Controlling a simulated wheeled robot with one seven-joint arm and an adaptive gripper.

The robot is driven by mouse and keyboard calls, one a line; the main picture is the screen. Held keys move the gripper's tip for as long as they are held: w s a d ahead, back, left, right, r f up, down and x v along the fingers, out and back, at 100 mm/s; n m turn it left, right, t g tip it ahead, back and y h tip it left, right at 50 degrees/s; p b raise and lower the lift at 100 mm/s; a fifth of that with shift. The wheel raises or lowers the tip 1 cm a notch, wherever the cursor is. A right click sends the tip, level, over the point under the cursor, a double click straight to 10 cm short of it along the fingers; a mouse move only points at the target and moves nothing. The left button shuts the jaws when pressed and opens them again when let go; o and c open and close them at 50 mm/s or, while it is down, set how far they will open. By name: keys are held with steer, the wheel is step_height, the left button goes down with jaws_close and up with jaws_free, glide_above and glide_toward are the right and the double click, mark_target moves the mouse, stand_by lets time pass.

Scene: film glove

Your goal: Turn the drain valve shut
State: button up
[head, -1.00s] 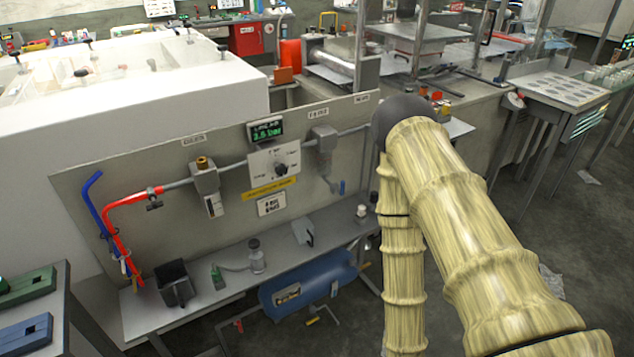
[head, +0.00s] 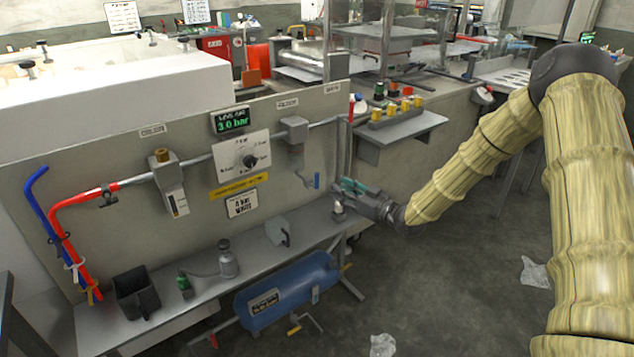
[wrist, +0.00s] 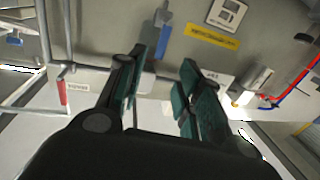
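My gripper (head: 343,187) is right of the valve in the head view, pointing left. In the wrist view its green-padded fingers (wrist: 165,63) are apart with nothing between them. I see no contact with the lever. Another valve with a yellow handle (head: 294,331) sits under the blue tank (head: 287,290).
The bench shelf (head: 205,290) holds a black bin (head: 136,292) and small bottles. A metal upright (head: 347,150) stands close to my gripper. Open floor lies right of the bench.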

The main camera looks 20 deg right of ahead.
mark_target(317, 187)
steer(key=x, duration=1)
steer(key=shift+w+a+r, duration=0.1)
steer(key=shift+w+a, duration=0.1)
steer(key=shift+w, duration=0.1)
jaws_close()
